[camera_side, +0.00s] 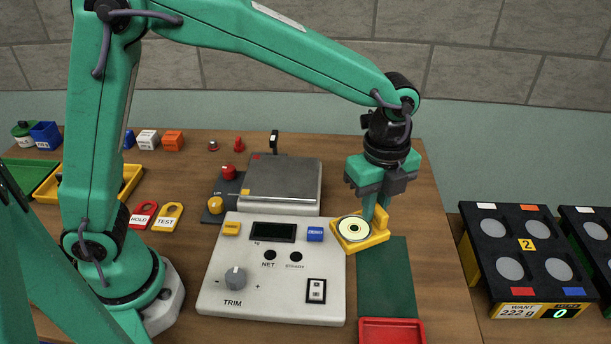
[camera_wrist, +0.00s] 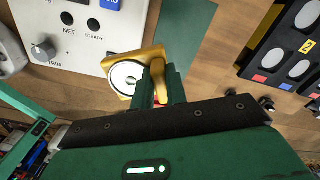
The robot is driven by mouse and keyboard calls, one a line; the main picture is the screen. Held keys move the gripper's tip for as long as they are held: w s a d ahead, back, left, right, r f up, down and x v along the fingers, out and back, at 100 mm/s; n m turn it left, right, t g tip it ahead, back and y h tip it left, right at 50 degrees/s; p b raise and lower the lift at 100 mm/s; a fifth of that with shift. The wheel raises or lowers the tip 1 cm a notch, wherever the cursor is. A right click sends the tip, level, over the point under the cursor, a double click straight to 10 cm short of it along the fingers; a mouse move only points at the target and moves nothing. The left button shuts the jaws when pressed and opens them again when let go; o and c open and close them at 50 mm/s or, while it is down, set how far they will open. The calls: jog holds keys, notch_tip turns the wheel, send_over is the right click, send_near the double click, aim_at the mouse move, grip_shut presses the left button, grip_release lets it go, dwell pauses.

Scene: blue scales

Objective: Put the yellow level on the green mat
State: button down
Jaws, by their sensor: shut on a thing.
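The yellow level (camera_side: 346,241), with a round pale dial on top and an upright tab at its right, is at the right rear of the white scale console in the side view. It also shows in the wrist view (camera_wrist: 118,88). My gripper (camera_side: 375,210) is shut on the level's upright tab, its fingers pointing down; they partly hide the tab. The green mat (camera_side: 386,280) lies on the table just in front of the level. It also shows in the wrist view (camera_wrist: 186,28). I cannot tell whether the level touches the table.
The white console (camera_side: 265,295) stands close left of the mat. A red tray (camera_side: 391,331) is at the mat's front end. A black panel with round pads (camera_side: 510,255) is to the right. A metal-topped scale (camera_side: 283,180) stands behind the console. The mat looks bare.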

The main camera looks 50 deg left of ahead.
jog(key=s+d+f+m, duration=0.2)
jog(key=d+m, duration=0.3)
jog(key=d, duration=0.4)
jog(key=shift+s+d+f+m, duration=0.3)
jog(key=shift+s+f, duration=0.05)
jog(key=shift+s, duration=0.2)
jog(key=shift+a, duration=0.1)
jog(key=w+a+f, duration=0.2)
jog(key=w, duration=0.1)
jog(key=w+a+f, duration=0.1)
jog(key=w+f, duration=0.1)
jog(key=w, duration=0.1)
jog(key=w+a+f, duration=0.2)
jog(key=w+f, duration=0.1)
jog(key=w, duration=0.1)
jog(key=shift+w+a, duration=0.1)
jog(key=shift+a, duration=0.25)
jog(key=shift+f, duration=2)
jog(key=shift+f, duration=0.1)
jog(key=c, duration=1.4)
grip_release()
